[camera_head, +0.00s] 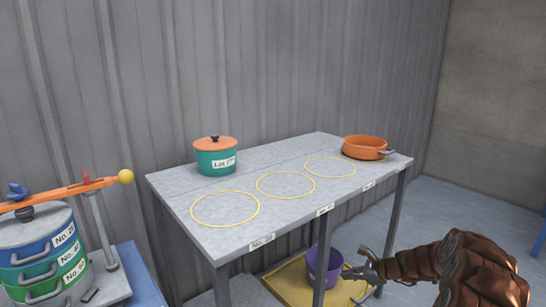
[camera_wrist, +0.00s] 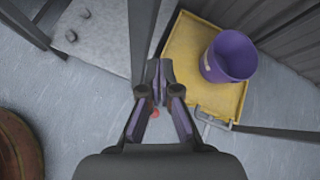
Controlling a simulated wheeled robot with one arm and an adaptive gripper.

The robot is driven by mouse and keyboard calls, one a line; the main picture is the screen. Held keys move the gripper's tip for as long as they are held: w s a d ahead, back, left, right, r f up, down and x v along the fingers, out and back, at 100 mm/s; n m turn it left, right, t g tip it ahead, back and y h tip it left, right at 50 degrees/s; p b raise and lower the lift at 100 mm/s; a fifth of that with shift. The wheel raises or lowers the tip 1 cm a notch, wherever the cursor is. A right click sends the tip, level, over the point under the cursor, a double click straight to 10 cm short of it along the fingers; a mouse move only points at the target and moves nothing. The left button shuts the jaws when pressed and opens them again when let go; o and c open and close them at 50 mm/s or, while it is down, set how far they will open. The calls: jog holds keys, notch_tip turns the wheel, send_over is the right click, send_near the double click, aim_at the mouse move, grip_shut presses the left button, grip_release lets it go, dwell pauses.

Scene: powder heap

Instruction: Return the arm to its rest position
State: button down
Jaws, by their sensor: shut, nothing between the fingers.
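My arm reaches in from the lower right of the head view, over the floor in front of the grey table (camera_head: 300,215). My gripper (camera_head: 368,268) is at its end, close to the right of a purple bucket (camera_head: 325,267) in that view. In the wrist view my gripper (camera_wrist: 158,72) is shut with its tips together and nothing held. The purple bucket (camera_wrist: 230,58) is to the right of the fingers there, apart from them, and its inside looks empty.
The bucket stands on a yellow tray (camera_head: 289,283). The table carries a lidded teal pot (camera_head: 215,165), an orange pan (camera_head: 364,149) and three yellow rings. A stack of labelled sieves (camera_head: 40,262) stands at left. A table leg (camera_wrist: 143,40) is close beyond the fingers.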

jog(key=s+a+r+n+g+p, duration=0.25)
jog(key=s+a+r, duration=0.2)
jog(key=r, duration=0.45)
jog(key=s+a+r+n+g+p, duration=0.1)
jog(key=s+a+r+n+p, duration=0.3)
jog(key=a+r, duration=0.3)
jog(key=s+a+r+n+g+h+p, duration=0.1)
jog(key=s+a+r+n+p, duration=0.25)
jog(key=s+r, duration=0.35)
jog(key=s+a+r+n+g+p, duration=0.2)
jog(key=s+r+n+p, duration=0.15)
jog(key=s+r, duration=0.45)
jog(key=s+d+r+n+h+p, duration=0.2)
jog(key=s+r+p, duration=0.3)
jog(key=s, duration=0.4)
jog(key=s+d+r+n+g+h+p, duration=0.1)
jog(key=s+d+r+n+h+p, duration=0.2)
jog(key=s, duration=0.7)
jog(key=s+d+r+n+h+p, duration=0.2)
jog(key=s+d+r+n+p, duration=0.1)
jog(key=s+r+p, duration=0.4)
jog(key=s+d+r, duration=0.1)
jog(key=s, duration=0.1)
jog(key=shift+s+d+r+n+g+h, duration=0.15)
jog(key=shift+s+d+n+g+h, duration=0.15)
jog(key=shift+s+d+n+g, duration=0.1)
